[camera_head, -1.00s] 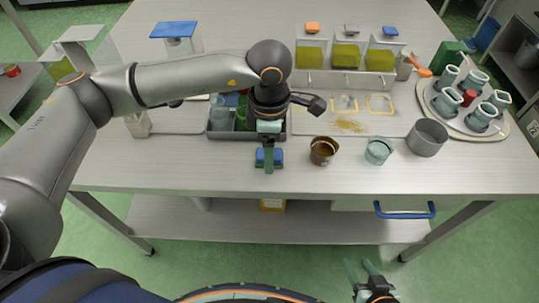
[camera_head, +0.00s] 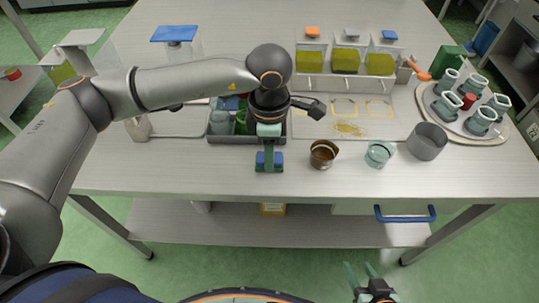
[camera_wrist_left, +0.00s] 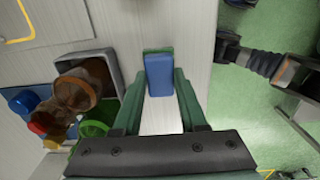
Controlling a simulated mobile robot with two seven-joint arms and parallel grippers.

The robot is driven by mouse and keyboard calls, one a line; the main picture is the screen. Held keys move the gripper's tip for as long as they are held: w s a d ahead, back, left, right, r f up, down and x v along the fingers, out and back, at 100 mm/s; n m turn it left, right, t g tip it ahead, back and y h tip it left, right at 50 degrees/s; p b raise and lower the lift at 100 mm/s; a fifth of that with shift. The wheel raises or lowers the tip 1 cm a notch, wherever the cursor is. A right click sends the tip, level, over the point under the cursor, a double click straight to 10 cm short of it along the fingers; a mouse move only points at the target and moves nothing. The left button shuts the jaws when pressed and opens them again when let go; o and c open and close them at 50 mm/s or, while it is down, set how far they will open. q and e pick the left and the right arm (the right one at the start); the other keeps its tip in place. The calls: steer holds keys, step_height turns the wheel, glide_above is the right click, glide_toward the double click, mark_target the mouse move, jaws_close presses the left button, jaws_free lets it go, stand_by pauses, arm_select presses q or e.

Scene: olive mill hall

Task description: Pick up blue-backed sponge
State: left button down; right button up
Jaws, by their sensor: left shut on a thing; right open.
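The blue-backed sponge (camera_head: 277,161) is a small block with a blue side and a green side, near the table's front edge in the head view. In the left wrist view the sponge (camera_wrist_left: 159,76) lies between the two fingertips. My left gripper (camera_head: 268,160) points down and is shut on it; the front finger hides its middle. I cannot tell whether the sponge touches the table. My right gripper (camera_head: 368,272) is open and empty, low in the head view, in front of the table.
A grey caddy (camera_head: 232,139) with cups and bottles stands just behind the sponge. A brown cup (camera_head: 323,154), a glass cup (camera_head: 379,154) and a grey pot (camera_head: 427,141) stand to the right. A round tray (camera_head: 457,125) of cups is further right. The front table strip is clear.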

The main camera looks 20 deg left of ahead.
arm_select(q)
steer(key=shift+r, duration=0.5)
step_height(320, 180, up, 2)
steer(key=shift+r, duration=0.25)
steer(key=s+d+r, duration=0.7)
steer(key=s+r, duration=0.2)
steer(key=s, duration=0.3)
steer(key=shift+d+r+p, duration=0.2)
steer(key=shift+r+p, duration=0.1)
steer(key=c, duration=1)
jaws_free()
steer(key=shift+w, duration=0.1)
jaws_close()
steer(key=shift+w, duration=0.1)
